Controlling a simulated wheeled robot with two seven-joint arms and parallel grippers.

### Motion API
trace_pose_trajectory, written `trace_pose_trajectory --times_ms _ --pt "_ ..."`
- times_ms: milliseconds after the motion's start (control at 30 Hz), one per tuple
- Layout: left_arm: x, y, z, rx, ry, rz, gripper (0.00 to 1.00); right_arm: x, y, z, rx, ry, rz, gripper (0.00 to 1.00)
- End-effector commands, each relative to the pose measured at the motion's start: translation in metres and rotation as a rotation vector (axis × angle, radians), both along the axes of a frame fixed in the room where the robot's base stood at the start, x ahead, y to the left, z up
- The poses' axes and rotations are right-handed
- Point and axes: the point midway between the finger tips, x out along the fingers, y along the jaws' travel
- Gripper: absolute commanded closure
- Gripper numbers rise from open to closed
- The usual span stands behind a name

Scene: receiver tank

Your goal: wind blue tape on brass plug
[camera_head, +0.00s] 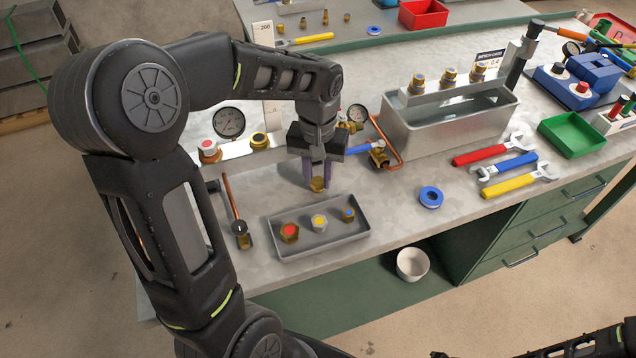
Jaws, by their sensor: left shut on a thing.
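My left gripper (317,178) points down over the bench, just behind the grey tray. It is shut on a small brass plug (318,185), whose lower end shows between the fingertips. The grey tray (300,249) holds a red-topped brass fitting (289,232), a silvery fitting with a yellow centre (319,223) and a blue-topped brass fitting (348,214). My right gripper is not in view; only dark arm parts show at the lower right.
A metal water tank (450,128) with a row of brass fittings stands behind. Red (490,149), blue (507,165) and yellow (520,180) wrenches lie at right, near a green bin (572,135). Gauges and copper pipework stand near the gripper. The bench around the tape is clear.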

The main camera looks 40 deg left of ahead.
Motion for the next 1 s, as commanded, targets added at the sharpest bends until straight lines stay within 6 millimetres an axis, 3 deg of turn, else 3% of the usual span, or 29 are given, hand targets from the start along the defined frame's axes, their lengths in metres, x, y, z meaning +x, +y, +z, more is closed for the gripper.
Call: trace_pose_trajectory --times_ms 367,800,1000 --pt "0.0 0.0 0.004 0.0 -0.001 0.0 1.0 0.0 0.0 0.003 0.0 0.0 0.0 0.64" --pt "0.0 0.0 0.056 -0.001 -0.001 0.0 1.0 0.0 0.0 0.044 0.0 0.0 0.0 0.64" --pt "0.0 0.0 0.061 0.0 0.0 0.0 1.0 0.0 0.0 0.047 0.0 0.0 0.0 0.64"
